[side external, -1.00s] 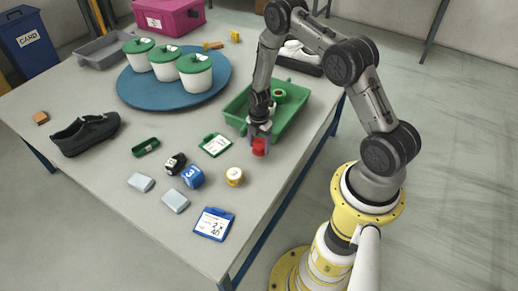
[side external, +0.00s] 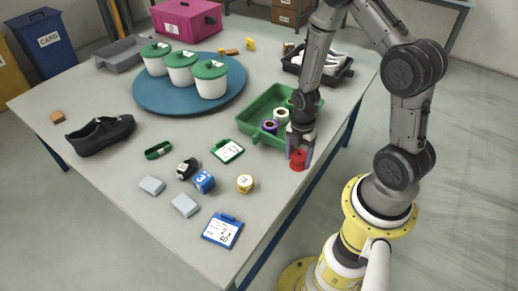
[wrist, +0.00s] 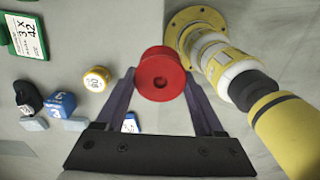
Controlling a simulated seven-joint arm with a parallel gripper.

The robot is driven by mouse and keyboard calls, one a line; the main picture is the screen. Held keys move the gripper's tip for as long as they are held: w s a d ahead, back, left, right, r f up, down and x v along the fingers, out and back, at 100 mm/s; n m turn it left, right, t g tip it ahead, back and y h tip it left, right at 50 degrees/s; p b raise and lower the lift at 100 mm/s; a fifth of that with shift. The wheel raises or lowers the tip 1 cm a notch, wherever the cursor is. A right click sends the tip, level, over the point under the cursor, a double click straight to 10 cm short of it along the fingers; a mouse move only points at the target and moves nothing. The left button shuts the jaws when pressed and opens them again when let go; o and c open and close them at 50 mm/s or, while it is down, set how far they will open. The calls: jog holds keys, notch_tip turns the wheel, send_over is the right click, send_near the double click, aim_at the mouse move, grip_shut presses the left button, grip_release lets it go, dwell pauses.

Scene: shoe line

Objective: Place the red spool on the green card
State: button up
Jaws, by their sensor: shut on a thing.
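The red spool (side external: 298,161) is held between the fingers of my gripper (side external: 300,148), beside the near right corner of the green tray. In the wrist view the red spool (wrist: 161,75) sits upright between both fingertips, its end facing the camera. My gripper is shut on it. Its height over the table is hard to tell. The green card (side external: 228,151), a green clipboard with a white sheet, lies flat on the table to the left of the spool. It also shows at the upper left of the wrist view (wrist: 27,36), apart from the spool.
The green tray (side external: 250,125) holds purple and white spools. A yellow tape roll (side external: 245,184), a blue numbered block (side external: 204,181) and a blue card (side external: 222,231) lie on the near table. Bare table lies between the green card and the yellow roll.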

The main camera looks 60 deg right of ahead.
jog(key=w+r+n, duration=0.1)
jog(key=w, duration=0.7)
jog(key=n, duration=0.2)
send_near(233, 154)
jog(key=shift+s+a+f, duration=0.25)
jog(key=shift+s+f, duration=0.2)
jog(key=shift+s, duration=0.2)
jog(key=shift+w+d+f, duration=0.1)
jog(key=shift+w+f, duration=0.35)
jog(key=shift+f, duration=0.15)
jog(key=shift+w+f, duration=0.1)
jog(key=shift+f, duration=1.45)
jog(key=shift+f, duration=0.15)
jog(key=o, duration=1.4)
jog(key=shift+c, duration=0.2)
